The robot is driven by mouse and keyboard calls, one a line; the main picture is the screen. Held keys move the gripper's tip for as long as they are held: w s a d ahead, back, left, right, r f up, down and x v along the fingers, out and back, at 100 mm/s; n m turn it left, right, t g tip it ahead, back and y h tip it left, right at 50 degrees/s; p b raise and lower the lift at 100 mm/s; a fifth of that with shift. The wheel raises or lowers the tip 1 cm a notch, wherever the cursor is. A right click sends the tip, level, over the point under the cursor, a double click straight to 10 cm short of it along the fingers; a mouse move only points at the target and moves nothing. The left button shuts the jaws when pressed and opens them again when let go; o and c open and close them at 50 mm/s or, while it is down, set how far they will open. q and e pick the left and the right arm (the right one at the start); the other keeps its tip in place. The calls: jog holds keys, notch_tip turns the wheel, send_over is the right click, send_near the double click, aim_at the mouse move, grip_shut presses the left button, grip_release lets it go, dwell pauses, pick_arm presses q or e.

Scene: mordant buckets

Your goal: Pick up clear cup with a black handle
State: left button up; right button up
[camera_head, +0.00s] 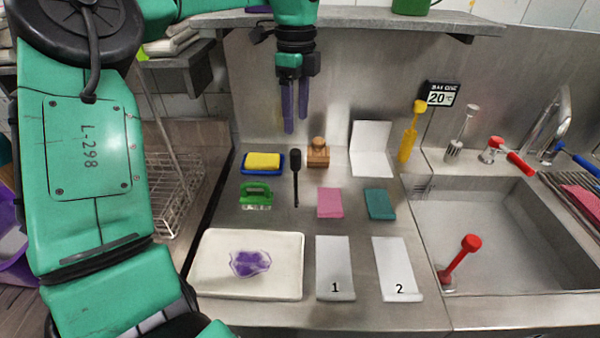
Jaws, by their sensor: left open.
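I cannot make out a clear cup with a black handle. A slim black tool (296,178) with a thicker far end lies on the steel counter; whether a clear part belongs to it, I cannot tell. My left gripper (296,122) points down above the back of the counter, with its two purple fingers apart and nothing between them. In the picture it is just above the black tool, apart from it. My right gripper is not in view.
A white tray (212,282) holds a purple item. A yellow sponge (263,160), wooden block (318,155), green brush (256,195), pink pad (330,203) and teal pad (380,204) lie around. A sink (500,215) is at right; a shelf (400,23) hangs behind.

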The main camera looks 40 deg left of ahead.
pick_arm(q)
jog(key=p, duration=0.1)
send_over(296, 170)
jog(key=f, duration=0.5)
jog(key=shift+w+a+f, duration=0.1)
jog(key=shift+w+a, duration=0.2)
jog(key=shift+w, duration=0.05)
notch_tip(296, 170, down, 8)
jog(key=p, duration=0.3)
jog(key=shift+w, duration=0.1)
jog(key=shift+f, duration=0.1)
jog(key=shift+a, duration=0.1)
grip_shut()
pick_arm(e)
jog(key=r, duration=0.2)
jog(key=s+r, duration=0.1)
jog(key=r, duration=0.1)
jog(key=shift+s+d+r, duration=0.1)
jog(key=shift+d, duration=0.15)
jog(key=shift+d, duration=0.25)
